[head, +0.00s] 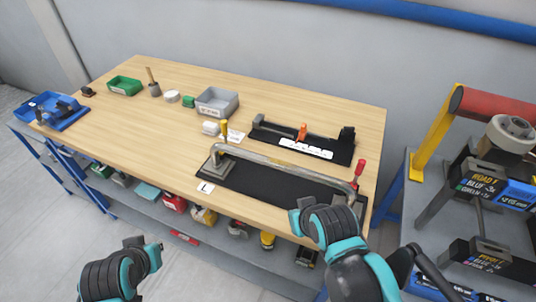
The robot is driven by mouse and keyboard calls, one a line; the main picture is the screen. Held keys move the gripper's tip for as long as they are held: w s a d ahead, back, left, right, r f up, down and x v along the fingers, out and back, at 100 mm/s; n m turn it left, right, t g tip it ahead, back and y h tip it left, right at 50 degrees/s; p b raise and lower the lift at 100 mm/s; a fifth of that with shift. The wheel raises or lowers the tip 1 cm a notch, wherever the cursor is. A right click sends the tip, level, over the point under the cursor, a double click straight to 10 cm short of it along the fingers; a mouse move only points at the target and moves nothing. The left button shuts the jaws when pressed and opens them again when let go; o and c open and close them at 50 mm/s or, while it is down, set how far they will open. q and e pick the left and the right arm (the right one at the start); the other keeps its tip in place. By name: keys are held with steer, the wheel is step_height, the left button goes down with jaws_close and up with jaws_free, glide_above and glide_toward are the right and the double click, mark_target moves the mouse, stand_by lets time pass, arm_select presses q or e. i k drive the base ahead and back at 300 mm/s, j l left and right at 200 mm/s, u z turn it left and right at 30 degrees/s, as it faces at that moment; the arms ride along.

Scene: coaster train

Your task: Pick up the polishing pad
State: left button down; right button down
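I cannot name the polishing pad for certain. A small round white piece (172,96) lies on the wooden workbench (140,150), between a brush-like tool and a small green block. Another small whitish block (210,128) lies in front of the grey bin. My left arm's end (143,248) is low at the left, in front of the bench and apart from everything on it. My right arm's end (312,220) is at the bench's front edge, near the black mat's right part. The fingers of both grippers are too unclear to read, and I see nothing held.
A bent metal tube (285,162) spans the black mat (270,185), with a red-handled clamp (358,172) at its right end. A black fixture (300,140) stands behind. A grey bin (217,103), green tray (124,87) and blue tray (60,112) stand left. The bench's left middle is clear.

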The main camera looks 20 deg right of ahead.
mark_target(210, 128)
steer(key=i+j+z, duration=0.1)
steer(key=j, duration=0.25)
steer(key=i+j+z, duration=0.25)
steer(key=i+j, duration=0.15)
steer(key=j, duration=0.35)
steer(key=i+j+z, duration=0.15)
steer(key=j, duration=0.2)
steer(key=i+j+z, duration=0.1)
steer(key=j, duration=0.3)
steer(key=i+j+z, duration=0.15)
steer(key=j, duration=0.25)
